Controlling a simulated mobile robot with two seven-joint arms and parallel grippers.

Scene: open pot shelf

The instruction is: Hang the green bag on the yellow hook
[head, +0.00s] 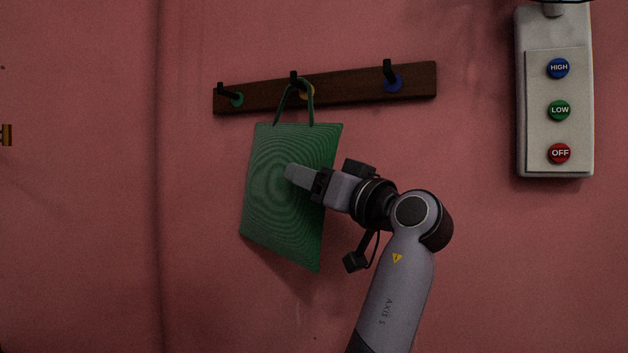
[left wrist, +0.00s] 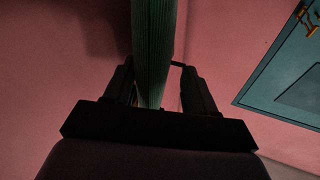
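The green bag (head: 290,190) is in front of the pink wall, tilted, with its lower edge sloping down to the right. Its handle rises to the middle hook, which has the yellow disc (head: 307,93). The handle loop seems to pass over that hook; whether it bears the weight I cannot tell. My left gripper (head: 303,178) has one finger across the bag's front; the other is hidden behind it. In the left wrist view the bag (left wrist: 153,45) is edge-on between the fingers, with the tips close against both sides. My right gripper is not in view.
The wooden rack (head: 350,88) also has a green-disc hook (head: 237,99) at left and a blue-disc hook (head: 393,83) at right, both empty. A switch box (head: 536,165) with blue, green and red buttons is at the right. A teal panel (left wrist: 285,80) shows in the wrist view.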

